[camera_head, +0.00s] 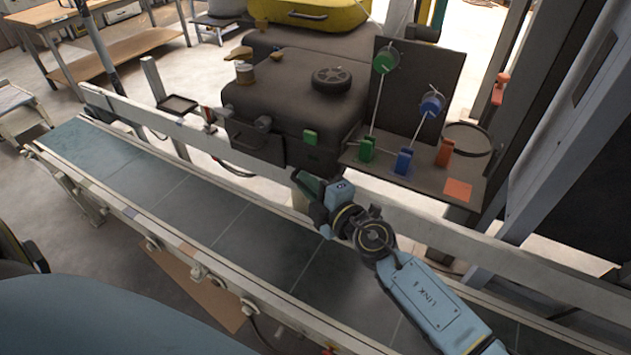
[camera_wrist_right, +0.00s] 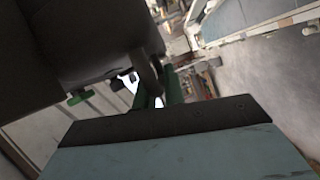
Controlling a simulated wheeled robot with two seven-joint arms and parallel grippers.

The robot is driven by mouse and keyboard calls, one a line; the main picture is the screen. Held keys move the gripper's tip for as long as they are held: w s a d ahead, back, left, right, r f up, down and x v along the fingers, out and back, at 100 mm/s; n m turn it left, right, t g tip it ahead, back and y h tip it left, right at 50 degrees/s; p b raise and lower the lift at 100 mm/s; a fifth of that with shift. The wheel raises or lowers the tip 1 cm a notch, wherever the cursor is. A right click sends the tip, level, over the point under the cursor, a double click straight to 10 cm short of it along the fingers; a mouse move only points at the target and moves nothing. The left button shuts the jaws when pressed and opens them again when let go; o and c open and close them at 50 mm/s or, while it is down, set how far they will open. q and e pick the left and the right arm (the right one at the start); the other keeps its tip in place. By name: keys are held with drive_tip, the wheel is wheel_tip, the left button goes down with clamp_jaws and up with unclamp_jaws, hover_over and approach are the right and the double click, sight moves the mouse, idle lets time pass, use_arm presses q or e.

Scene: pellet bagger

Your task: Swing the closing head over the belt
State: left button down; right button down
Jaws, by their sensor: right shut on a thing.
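The closing head (camera_head: 285,95) is a bulky dark box with a black wheel on top, standing behind the belt's far rail. The belt (camera_head: 225,215) is grey-green and runs from the left to the lower right; its visible surface is bare. My right gripper (camera_head: 303,183) is above the belt's far side, just in front of the head's lower front edge. In the right wrist view its green fingers (camera_wrist_right: 161,88) are shut on a dark bar-like handle (camera_wrist_right: 147,70) below the dark housing. The exact grip is partly hidden. My left gripper is out of view.
A small shelf (camera_head: 410,172) right of the head carries green, blue and orange blocks, with thin rods and spools above. A grey upright frame (camera_head: 560,140) stands at the right. The far rail (camera_head: 250,175) runs between belt and head. A wooden bench (camera_head: 130,55) stands far left.

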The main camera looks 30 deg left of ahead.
drive_tip(key=c, duration=1.6)
unclamp_jaws()
drive_tip(key=shift+s+a+g, duration=0.3)
drive_tip(key=shift+s+a, duration=0.3)
drive_tip(key=shift+c, duration=0.2)
drive_tip(key=shift+o, duration=0.7)
drive_tip(key=shift+a, duration=0.15)
drive_tip(key=shift+d+r+p, duration=0.1)
drive_tip(key=shift+d+p, duration=0.4)
drive_tip(key=shift+d, duration=0.4)
drive_tip(key=f+p+v, duration=0.1)
drive_tip(key=p+v, duration=0.2)
drive_tip(key=v, duration=0.9)
drive_tip(key=shift+s+r+p, duration=0.2)
drive_tip(key=shift+r+p, duration=0.1)
